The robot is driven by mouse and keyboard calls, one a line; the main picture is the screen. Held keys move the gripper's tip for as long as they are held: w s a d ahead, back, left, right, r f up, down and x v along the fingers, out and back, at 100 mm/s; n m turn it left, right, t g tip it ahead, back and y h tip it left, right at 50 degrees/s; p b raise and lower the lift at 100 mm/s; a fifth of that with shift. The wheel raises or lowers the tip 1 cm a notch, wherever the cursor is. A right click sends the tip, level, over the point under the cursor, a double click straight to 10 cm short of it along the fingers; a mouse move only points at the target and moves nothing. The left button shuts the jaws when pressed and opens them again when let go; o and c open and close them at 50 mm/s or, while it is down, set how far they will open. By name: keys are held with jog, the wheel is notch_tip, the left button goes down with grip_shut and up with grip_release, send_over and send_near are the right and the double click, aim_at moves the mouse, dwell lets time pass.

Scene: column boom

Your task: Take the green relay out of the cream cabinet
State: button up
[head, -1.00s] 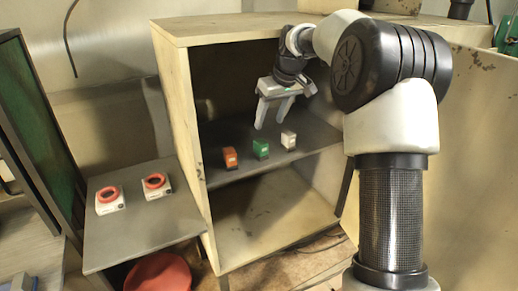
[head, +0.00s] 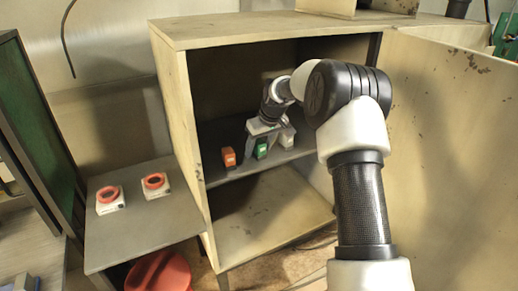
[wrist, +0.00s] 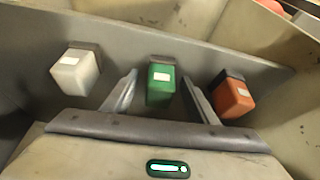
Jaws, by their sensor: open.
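The green relay (head: 261,149) stands on the cream cabinet's grey inner shelf, between an orange relay (head: 229,157) and a white relay (head: 287,139). My gripper (head: 268,143) is inside the open cream cabinet (head: 181,140), lowered over the green relay. In the wrist view the green relay (wrist: 161,84) lies between the two open fingers (wrist: 160,98), with a gap visible on each side. The white relay (wrist: 76,72) is outside the left finger and the orange relay (wrist: 232,96) outside the right finger. The green relay's lower part is hidden in the wrist view.
The neighbouring relays stand close outside my fingers. The cabinet door (head: 455,150) is swung open at the right. Left of the cabinet, a grey side table (head: 135,235) holds two white boxes with red rings (head: 157,186). A red round object (head: 160,272) is below it.

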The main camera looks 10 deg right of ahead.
jog(key=shift+f, duration=0.15)
jog(key=c, duration=1.1)
jog(key=shift+c, duration=0.4)
